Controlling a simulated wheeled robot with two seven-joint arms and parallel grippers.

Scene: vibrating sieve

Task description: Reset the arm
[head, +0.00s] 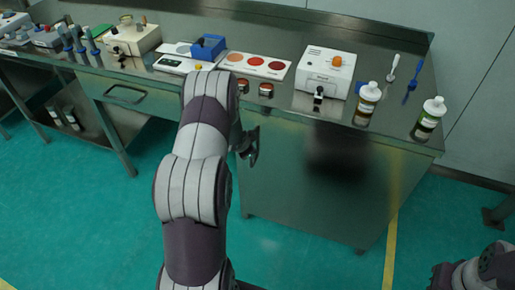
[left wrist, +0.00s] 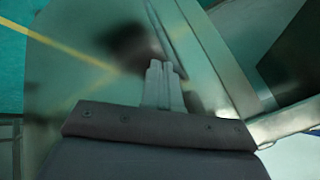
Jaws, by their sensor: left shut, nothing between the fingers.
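My left arm reaches up the middle of the head view in front of the steel bench. Its left gripper (head: 250,150) is partly hidden behind the arm, below the bench's front edge and close to the cabinet front. In the left wrist view the two fingers of the left gripper (left wrist: 161,75) lie together, shut with nothing between them. They point toward a shiny metal panel. Only part of my right arm shows at the lower right corner of the head view, and its fingers cannot be made out.
The steel bench (head: 290,117) carries a white sieve machine (head: 325,72), two bottles (head: 367,102) (head: 429,117), a tray with coloured samples (head: 255,65), a blue block (head: 208,46) and a scale (head: 181,65). Green floor (head: 300,255) is clear in front.

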